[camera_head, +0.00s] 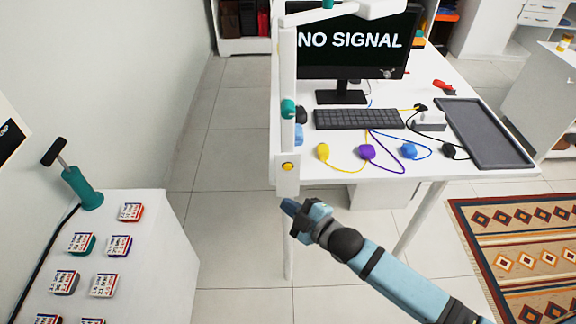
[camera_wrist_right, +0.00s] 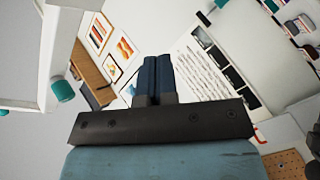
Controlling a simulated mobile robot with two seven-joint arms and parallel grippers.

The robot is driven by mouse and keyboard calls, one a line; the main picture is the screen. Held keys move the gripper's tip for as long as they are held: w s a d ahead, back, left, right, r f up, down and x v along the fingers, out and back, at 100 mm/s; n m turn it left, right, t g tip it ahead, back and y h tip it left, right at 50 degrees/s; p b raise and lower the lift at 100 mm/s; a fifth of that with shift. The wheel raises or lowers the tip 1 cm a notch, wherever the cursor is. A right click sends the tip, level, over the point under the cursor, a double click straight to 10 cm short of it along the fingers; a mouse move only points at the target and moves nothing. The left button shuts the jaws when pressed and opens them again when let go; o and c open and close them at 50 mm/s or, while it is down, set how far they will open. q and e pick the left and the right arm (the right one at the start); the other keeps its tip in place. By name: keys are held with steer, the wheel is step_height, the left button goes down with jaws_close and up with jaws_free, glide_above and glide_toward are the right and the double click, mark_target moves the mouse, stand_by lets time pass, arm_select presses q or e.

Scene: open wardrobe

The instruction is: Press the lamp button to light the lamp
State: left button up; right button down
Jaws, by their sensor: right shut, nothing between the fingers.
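The white lamp (camera_head: 288,75) has a tall post with teal joints at the desk's left front corner, and its upper arm reaches over the monitor. A round yellow-orange lamp button (camera_head: 287,167) sits low on the post's front. My right gripper (camera_head: 289,206) is shut and empty, just below the button in the head view and apart from it. In the right wrist view, the shut dark blue fingers (camera_wrist_right: 158,72) point away, with a white lamp part and teal joint (camera_wrist_right: 62,90) to the left. The button cannot be made out there. My left gripper is out of view.
The white desk (camera_head: 478,172) holds a monitor (camera_head: 350,50), a keyboard (camera_head: 358,118), coloured cabled plugs and a dark tray (camera_head: 485,133). A white cabinet (camera_head: 150,250) with small labelled blocks and a teal pump-like object (camera_head: 82,188) stands left. Floor between is clear.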

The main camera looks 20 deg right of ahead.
mark_target(288, 167)
steer(key=w+b, duration=0.1)
steer(key=w, duration=0.2)
steer(key=w+d+b, duration=0.1)
steer(key=w, duration=0.1)
steer(key=w+d+b, duration=0.1)
steer(key=w, duration=0.2)
steer(key=shift+w+d, duration=0.2)
steer(key=shift+w, duration=0.1)
stand_by(0.9)
steer(key=shift+w, duration=0.1)
stand_by(1.0)
steer(key=shift+w+d, duration=0.15)
steer(key=shift+w, duration=0.15)
